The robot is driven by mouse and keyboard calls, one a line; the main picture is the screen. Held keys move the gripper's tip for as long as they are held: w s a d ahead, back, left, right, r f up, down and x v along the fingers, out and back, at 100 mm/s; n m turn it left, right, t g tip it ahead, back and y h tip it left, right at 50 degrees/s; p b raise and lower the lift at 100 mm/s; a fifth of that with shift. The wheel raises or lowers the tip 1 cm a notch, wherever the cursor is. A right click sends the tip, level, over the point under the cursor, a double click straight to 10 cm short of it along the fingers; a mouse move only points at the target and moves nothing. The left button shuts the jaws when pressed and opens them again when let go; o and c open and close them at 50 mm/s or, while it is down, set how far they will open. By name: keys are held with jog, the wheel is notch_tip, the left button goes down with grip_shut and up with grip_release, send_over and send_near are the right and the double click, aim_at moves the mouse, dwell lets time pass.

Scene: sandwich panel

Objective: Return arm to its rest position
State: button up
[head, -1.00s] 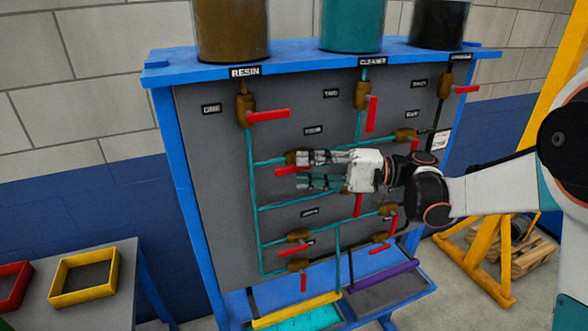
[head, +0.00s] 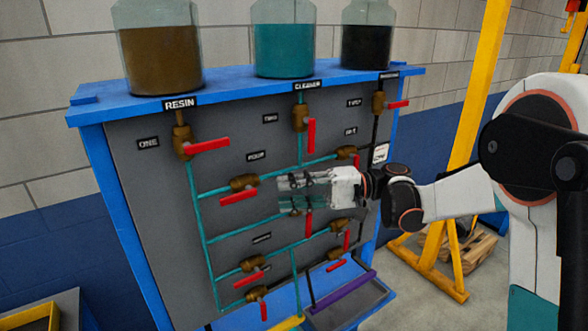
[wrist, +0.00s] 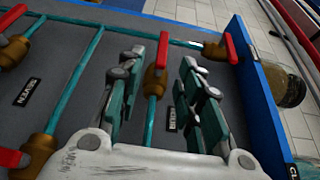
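My gripper (head: 283,192) is in front of the middle of the grey valve panel (head: 150,230). In the head view its fingertips are just right of the brown valve with a red handle (head: 239,198) under the FOUR label. In the wrist view my gripper (wrist: 160,65) is open, with its green-padded fingers spread apart and nothing held. A red valve handle (wrist: 163,50) shows in the gap between the fingers; I cannot tell how far beyond them it is. My white arm (head: 455,197) reaches in from the right.
Several other red-handled valves sit on teal pipes around the gripper. Jars of brown (head: 160,58), teal (head: 284,50) and black (head: 366,45) liquid stand on the blue top shelf (head: 240,92). A yellow frame (head: 462,150) stands right of the panel, behind my arm.

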jog(key=s+d+f+t+h+b, duration=0.1)
jog(key=s+d+f+t+h, duration=0.2)
jog(key=s+d+h, duration=0.3)
jog(key=s+d+f+m+t+h+b, duration=0.1)
jog(key=s+d+f+t+h+b, duration=0.1)
jog(key=s+d+f+h, duration=0.3)
jog(key=s+d+f+m+t+h+b, duration=0.1)
jog(key=s+d+f+t+h, duration=0.4)
jog(key=s+d, duration=0.5)
jog(key=shift+s+d+h, duration=0.4)
jog(key=shift+s+h, duration=0.2)
jog(key=shift+h, duration=0.2)
